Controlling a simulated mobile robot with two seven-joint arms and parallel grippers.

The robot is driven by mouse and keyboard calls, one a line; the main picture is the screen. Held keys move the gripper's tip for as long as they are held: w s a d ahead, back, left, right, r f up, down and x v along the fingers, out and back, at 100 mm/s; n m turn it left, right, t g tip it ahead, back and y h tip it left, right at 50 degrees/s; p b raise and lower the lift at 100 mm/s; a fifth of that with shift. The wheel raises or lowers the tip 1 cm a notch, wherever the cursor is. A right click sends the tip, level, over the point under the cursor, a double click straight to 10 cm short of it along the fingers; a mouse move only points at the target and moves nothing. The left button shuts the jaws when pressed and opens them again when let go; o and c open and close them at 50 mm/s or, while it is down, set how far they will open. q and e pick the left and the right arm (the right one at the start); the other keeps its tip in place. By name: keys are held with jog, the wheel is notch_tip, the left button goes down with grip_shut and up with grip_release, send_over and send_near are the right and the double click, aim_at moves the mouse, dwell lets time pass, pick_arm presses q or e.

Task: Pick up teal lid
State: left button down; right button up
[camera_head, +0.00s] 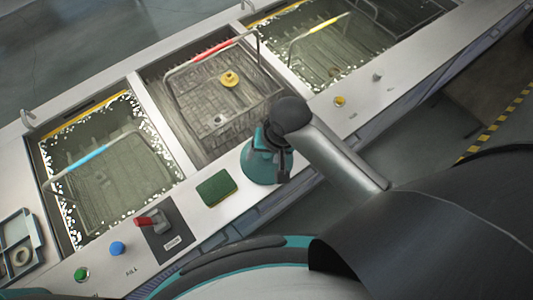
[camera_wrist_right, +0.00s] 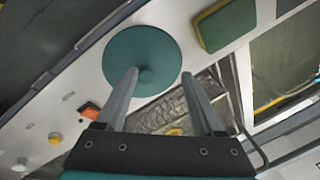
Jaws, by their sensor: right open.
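The teal lid (camera_wrist_right: 142,52) is a round disc lying on the pale counter, with a small teal knob facing my right wrist camera. In the head view the lid (camera_head: 257,173) sits to the right of the sponge, partly covered by my right wrist and gripper. My right gripper (camera_wrist_right: 158,78) is open, its two grey fingers pointing at the lid with the knob between their tips in the picture. I see nothing held between them. Whether the fingers touch the lid is not clear. My left gripper is not in view.
A green and yellow sponge (camera_head: 216,188) lies close beside the lid. Behind it are tanks with wire baskets; the middle basket has a red handle (camera_head: 212,49) and a yellow part (camera_head: 229,79). A red switch (camera_head: 147,221) and a blue button (camera_head: 117,248) are on the counter further left.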

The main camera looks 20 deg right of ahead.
jog(key=w+d+r+m+g+h+p, duration=0.2)
jog(key=w+r+m, duration=0.3)
jog(key=r, duration=0.4)
jog(key=m+b, duration=0.1)
send_over(267, 157)
jog(key=w, duration=0.1)
notch_tip(267, 157, down, 9)
jog(key=shift+w+d+f, duration=0.1)
jog(key=shift+f+b, duration=0.6)
jog(key=shift+f, duration=2.25)
grip_shut()
